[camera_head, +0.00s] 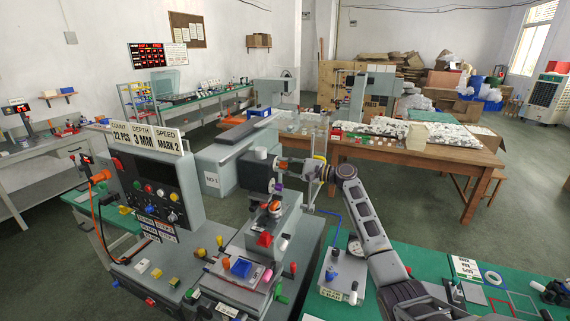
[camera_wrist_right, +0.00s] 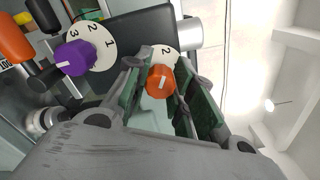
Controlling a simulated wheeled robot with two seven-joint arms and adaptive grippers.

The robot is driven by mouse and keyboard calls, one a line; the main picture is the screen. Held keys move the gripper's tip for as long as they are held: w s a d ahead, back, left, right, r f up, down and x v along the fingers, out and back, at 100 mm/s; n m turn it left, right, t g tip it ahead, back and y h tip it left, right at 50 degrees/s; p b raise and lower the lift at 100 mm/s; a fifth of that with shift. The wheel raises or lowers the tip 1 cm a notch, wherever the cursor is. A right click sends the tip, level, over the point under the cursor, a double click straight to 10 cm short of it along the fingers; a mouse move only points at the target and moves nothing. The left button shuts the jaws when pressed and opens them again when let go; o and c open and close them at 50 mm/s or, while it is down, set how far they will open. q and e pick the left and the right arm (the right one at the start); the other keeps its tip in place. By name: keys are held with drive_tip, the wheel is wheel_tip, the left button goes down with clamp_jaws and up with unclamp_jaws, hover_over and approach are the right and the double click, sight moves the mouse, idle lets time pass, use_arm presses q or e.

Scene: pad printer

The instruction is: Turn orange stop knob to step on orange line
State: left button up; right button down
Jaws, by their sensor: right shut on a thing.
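The orange stop knob (camera_wrist_right: 160,82) shows in the right wrist view, with a short white mark on its face. Behind it is a white dial (camera_wrist_right: 166,52) with a figure 2; the rest of the dial is hidden by the fingers. My right gripper (camera_wrist_right: 168,78) is shut on the orange knob, one green-lined finger on each side. In the head view my right gripper (camera_head: 308,170) is at the right side of the grey pad printer (camera_head: 258,172), beside its upper head. I cannot make out the orange line. My left gripper is not in view.
A purple knob (camera_wrist_right: 75,58) on a numbered dial is left of the orange one, with an orange handle (camera_wrist_right: 14,40) further left. In the head view a control box (camera_head: 150,180) stands left of the printer. A gauge block (camera_head: 343,272) stands right on the green bench.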

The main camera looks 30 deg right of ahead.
idle(0.4)
drive_tip(key=c, duration=1.2)
unclamp_jaws()
drive_tip(key=shift+o, duration=0.2)
drive_tip(key=v, duration=1.2)
